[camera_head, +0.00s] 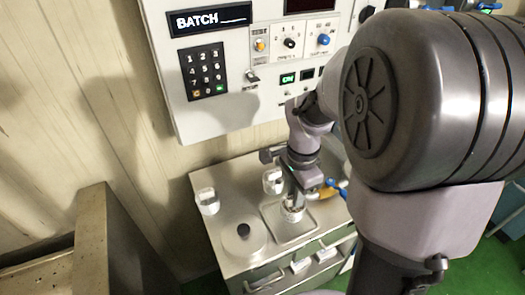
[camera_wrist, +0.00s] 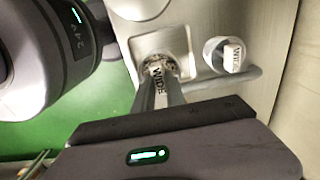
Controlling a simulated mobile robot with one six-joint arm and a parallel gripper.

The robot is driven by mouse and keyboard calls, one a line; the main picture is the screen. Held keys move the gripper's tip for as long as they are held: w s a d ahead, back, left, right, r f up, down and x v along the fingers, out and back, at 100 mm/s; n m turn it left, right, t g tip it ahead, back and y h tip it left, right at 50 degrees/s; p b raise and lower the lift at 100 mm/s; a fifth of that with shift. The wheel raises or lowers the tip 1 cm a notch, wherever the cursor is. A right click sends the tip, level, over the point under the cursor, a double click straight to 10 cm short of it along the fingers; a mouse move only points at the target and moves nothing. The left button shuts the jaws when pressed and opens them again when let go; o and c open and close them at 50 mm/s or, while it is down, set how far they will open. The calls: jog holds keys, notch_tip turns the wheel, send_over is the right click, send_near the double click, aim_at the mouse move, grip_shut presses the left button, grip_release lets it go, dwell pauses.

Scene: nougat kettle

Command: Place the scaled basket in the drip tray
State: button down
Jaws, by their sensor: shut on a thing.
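My gripper (camera_head: 293,203) points down over the cabinet top and is shut on the basket (camera_head: 291,214). In the wrist view the two fingers (camera_wrist: 160,92) close on the basket's upright tab (camera_wrist: 158,77), marked "WIDE". Its round rim (camera_wrist: 150,67) shows around the fingertips. The drip tray (camera_head: 277,229) is a shallow square metal tray; it also shows in the wrist view (camera_wrist: 150,43). The basket is over the tray's area. I cannot tell whether it touches the tray floor, since the fingers hide part of it.
A white-topped cup (camera_head: 207,201) stands at the left of the cabinet top, and another (camera_head: 273,181) behind the tray. A labelled one (camera_wrist: 229,54) shows in the wrist view. A round disc (camera_head: 239,246) with a dark knob lies left of the tray. A control panel (camera_head: 225,100) rises behind.

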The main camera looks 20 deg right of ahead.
jog(key=shift+w+f, duration=0.25)
jog(key=shift+w, duration=0.1)
jog(key=shift+f+b, duration=1)
jog(key=shift+f, duration=0.5)
jog(key=shift+f, duration=0.15)
jog(key=c, duration=1.4)
grip_release()
